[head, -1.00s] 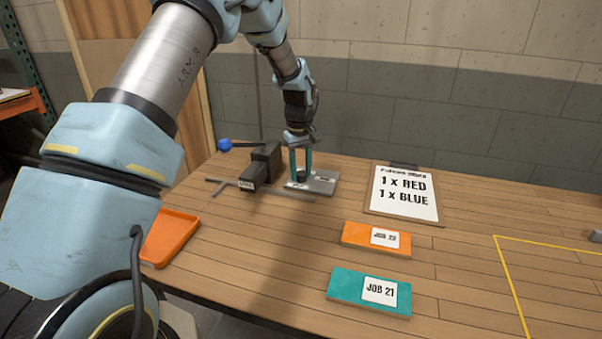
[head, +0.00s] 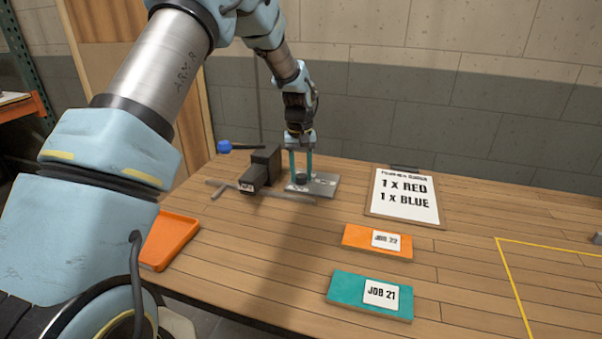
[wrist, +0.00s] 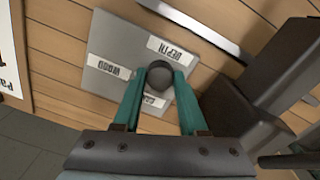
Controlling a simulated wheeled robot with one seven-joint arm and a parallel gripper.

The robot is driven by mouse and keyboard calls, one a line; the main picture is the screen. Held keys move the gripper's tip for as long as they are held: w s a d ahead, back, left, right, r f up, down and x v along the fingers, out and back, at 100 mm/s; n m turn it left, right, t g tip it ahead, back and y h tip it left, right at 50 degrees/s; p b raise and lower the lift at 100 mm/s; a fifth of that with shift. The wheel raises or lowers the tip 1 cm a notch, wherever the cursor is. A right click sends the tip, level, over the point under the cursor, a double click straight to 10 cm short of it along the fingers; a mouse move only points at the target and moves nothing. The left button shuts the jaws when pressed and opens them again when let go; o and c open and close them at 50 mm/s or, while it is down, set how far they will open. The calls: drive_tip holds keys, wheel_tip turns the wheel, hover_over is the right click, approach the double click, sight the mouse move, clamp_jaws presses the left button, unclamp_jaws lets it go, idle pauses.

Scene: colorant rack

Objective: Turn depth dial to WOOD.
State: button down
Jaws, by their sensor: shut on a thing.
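The depth dial is a dark round knob (wrist: 160,78) on a grey metal plate (wrist: 103,52). The plate carries white labels reading DEPTH (wrist: 172,50) and WOOD (wrist: 117,72), plus a third label partly hidden by the fingers and knob. In the head view the knob (head: 300,179) stands on the plate (head: 325,184) at the back of the bench. My gripper (wrist: 160,82) points down with its teal fingers shut on the knob, one on each side; it also shows in the head view (head: 301,174). I cannot make out a pointer mark on the knob.
A dark grey machine block (head: 262,168) with a blue-knobbed lever (head: 225,146) stands just left of the plate. A clipboard (head: 404,198), orange (head: 365,240) and teal (head: 350,292) job blocks, and an orange tray (head: 168,240) lie around.

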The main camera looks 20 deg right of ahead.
sight(300, 175)
drive_tip(key=shift+c, duration=2.2)
unclamp_jaws()
wheel_tip(300, 175, up, 11)
drive_tip(key=b, duration=0.2)
drive_tip(key=shift+b, duration=0.35)
drive_tip(key=shift+a+f, duration=0.1)
